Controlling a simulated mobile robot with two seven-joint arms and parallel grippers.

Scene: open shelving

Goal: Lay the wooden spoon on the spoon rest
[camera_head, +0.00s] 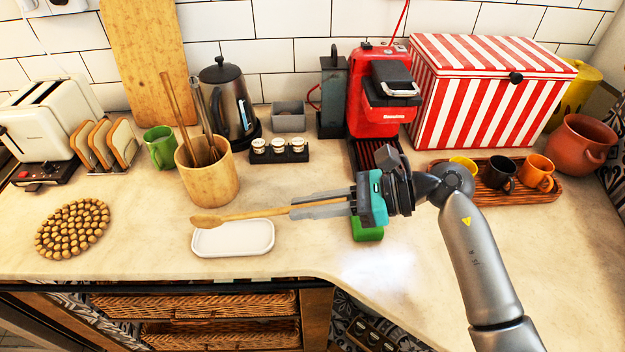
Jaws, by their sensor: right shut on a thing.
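The wooden spoon (208,221) is held level by its handle, with its bowl end pointing left. My right gripper (318,207) is shut on the spoon handle near the middle of the counter. The white spoon rest (233,239) lies on the counter below and left of the gripper. The spoon's bowl appears over the rest's far left edge; whether it touches the rest cannot be told. My left gripper is not in view.
A wooden utensil crock (208,185) stands behind the spoon rest. A green block-like thing (367,229) sits below my gripper. A beaded trivet (72,228) lies left. A red coffee machine (383,92) and a tray (560,193) with cups stand behind my arm. The front edge is near.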

